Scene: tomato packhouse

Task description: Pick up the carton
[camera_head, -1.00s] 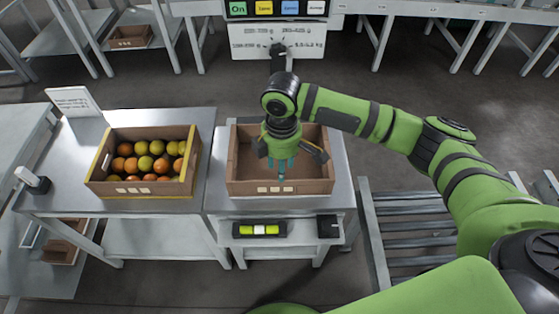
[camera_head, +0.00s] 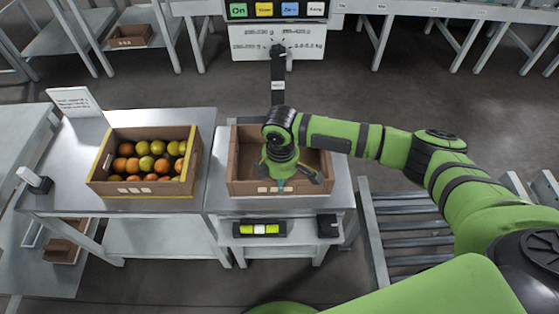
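A brown carton (camera_head: 240,160) with no fruit visible in it stands on the right-hand metal table. My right gripper (camera_head: 283,182) points down over this carton, close to its front wall. Its fingers look spread, one to each side, with nothing seen between them. The fingertips partly overlap the front wall, and I cannot tell whether they touch it. A second carton (camera_head: 104,165) with yellow edges, full of orange and yellow-green tomatoes (camera_head: 147,160), stands on the left-hand table. My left gripper is not in view.
A scale display (camera_head: 277,45) on a dark post stands behind the right-hand table (camera_head: 340,180). A sign (camera_head: 74,102) and a small device (camera_head: 34,180) are on the left-hand table. A roller conveyor (camera_head: 415,235) lies to the right, under my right arm. A level (camera_head: 260,229) sits at the table front.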

